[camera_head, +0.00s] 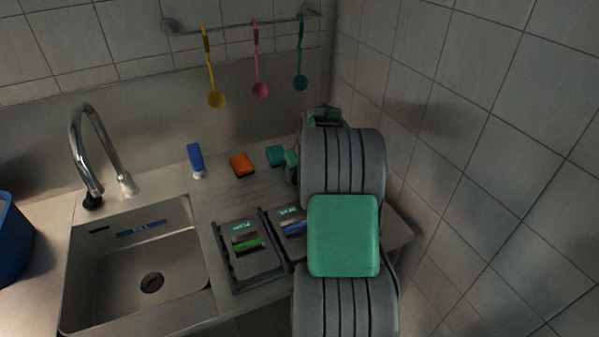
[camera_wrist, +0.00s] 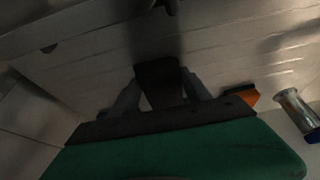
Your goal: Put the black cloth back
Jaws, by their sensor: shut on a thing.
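The black cloth shows in the wrist view as a small dark piece (camera_wrist: 159,92) between the two grey fingers. My gripper (camera_wrist: 161,74) is shut on it. A pale, lined surface lies behind the fingers, and I cannot tell whether the cloth touches it. In the head view my arm hides the fingers and the cloth at the back right of the counter.
An orange block (camera_head: 242,164) and a blue-topped shaker (camera_head: 196,160) stand left of my arm. Two dark trays (camera_head: 226,262) (camera_head: 270,228) lie in front. The sink (camera_head: 75,290) is at left. Several ladles (camera_head: 260,88) hang from a rail. A tiled wall is close on the right.

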